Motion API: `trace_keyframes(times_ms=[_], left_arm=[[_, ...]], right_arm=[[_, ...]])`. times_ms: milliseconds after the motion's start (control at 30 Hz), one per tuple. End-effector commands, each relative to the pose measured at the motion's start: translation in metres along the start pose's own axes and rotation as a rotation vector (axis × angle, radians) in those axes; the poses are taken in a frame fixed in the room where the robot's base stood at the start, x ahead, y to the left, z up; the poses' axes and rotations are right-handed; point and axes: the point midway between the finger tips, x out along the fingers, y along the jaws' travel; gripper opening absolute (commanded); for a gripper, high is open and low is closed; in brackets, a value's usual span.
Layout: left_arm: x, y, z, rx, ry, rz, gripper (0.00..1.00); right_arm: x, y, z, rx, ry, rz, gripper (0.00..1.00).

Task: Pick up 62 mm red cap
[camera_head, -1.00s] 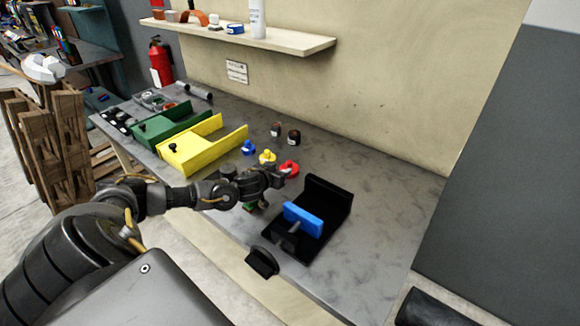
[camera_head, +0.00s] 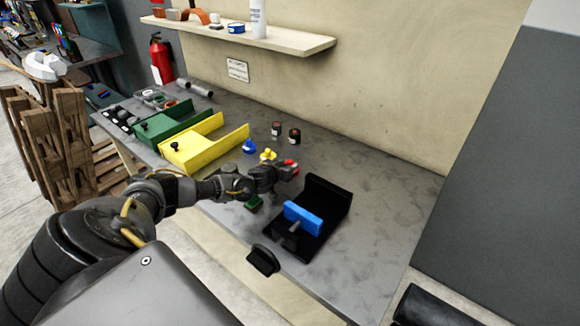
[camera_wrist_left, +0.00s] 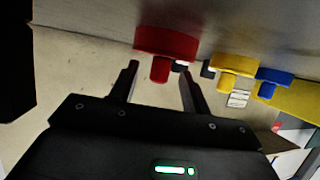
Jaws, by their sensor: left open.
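The red cap (camera_head: 290,164) sits on the workbench, to the right of a yellow cap (camera_head: 268,154) and a blue cap (camera_head: 249,146). My left gripper (camera_head: 286,173) is right at the red cap and partly covers it in the head view. In the left wrist view the red cap (camera_wrist_left: 165,50) has a wide disc and a narrower stem. The stem points toward the gap between the two open fingers (camera_wrist_left: 160,85). The fingers look apart from the disc, with nothing gripped. The yellow cap (camera_wrist_left: 234,66) and blue cap (camera_wrist_left: 272,80) stand to the right there.
A black tilting fixture with a blue block (camera_head: 303,219) stands right of the gripper. A small green block (camera_head: 254,202) lies near the front edge. Yellow (camera_head: 205,150) and green (camera_head: 172,124) trays stand left. Two dark jars (camera_head: 294,136) stand behind. The bench's right side is clear.

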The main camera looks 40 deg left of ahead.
Motion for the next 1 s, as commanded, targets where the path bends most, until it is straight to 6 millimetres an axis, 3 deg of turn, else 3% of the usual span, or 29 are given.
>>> trace_keyframes(times_ms=[67, 400, 767, 1000], left_arm=[[0.0, 0.0, 0.0, 0.0, 0.0, 0.0, 0.46], [0.0, 0.0, 0.0, 0.0, 0.0, -0.001, 0.01], [-0.002, -0.001, -0.004, -0.001, 0.001, -0.002, 0.0], [-0.017, -0.003, -0.031, 0.0, 0.002, 0.0, 0.0]], right_arm=[[0.0, 0.001, 0.0, 0.0, -0.001, 0.001, 0.36], [0.0, 0.002, 0.001, -0.001, -0.001, 0.002, 0.36], [0.001, 0.001, 0.001, -0.001, -0.001, 0.002, 0.36], [0.006, 0.001, 0.001, -0.001, -0.001, 0.001, 0.36]])
